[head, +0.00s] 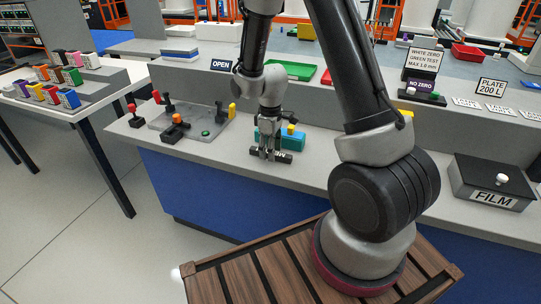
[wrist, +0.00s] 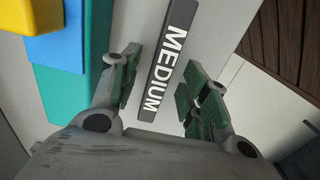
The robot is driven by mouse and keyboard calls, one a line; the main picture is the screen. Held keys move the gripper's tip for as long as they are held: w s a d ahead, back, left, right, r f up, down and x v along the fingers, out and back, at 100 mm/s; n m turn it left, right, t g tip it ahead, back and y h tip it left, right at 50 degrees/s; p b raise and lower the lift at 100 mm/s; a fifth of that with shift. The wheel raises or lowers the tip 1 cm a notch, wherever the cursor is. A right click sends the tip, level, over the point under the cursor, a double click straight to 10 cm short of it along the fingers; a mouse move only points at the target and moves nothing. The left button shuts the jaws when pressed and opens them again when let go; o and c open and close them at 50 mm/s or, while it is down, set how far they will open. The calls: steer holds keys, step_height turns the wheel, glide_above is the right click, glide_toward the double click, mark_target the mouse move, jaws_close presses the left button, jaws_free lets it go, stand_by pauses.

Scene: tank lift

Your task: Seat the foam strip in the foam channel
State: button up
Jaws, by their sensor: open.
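My gripper (head: 268,150) is open and points down over the front part of the counter. In the wrist view its two fingers (wrist: 161,62) stand apart on either side of a dark grey bar lettered MEDIUM (wrist: 158,88). The bar also shows in the head view (head: 284,158), partly hidden by the fingers. No finger is clearly touching it. Just behind it is a teal block (head: 296,142) with a blue piece and a yellow piece (wrist: 18,14) on top. I cannot tell for sure which of these is the foam strip or the foam channel.
A grey panel with levers (head: 205,133) sits left of my gripper. A FILM box (head: 490,180) stands on the counter at right. Green (head: 290,71) and red trays lie behind. Bare counter lies between the gripper and the front edge. Coloured boxes fill a side table at left.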

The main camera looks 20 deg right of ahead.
steer(key=shift+f, duration=0.15)
steer(key=shift+c, duration=0.3)
steer(key=c, duration=1)
steer(key=shift+o, duration=0.2)
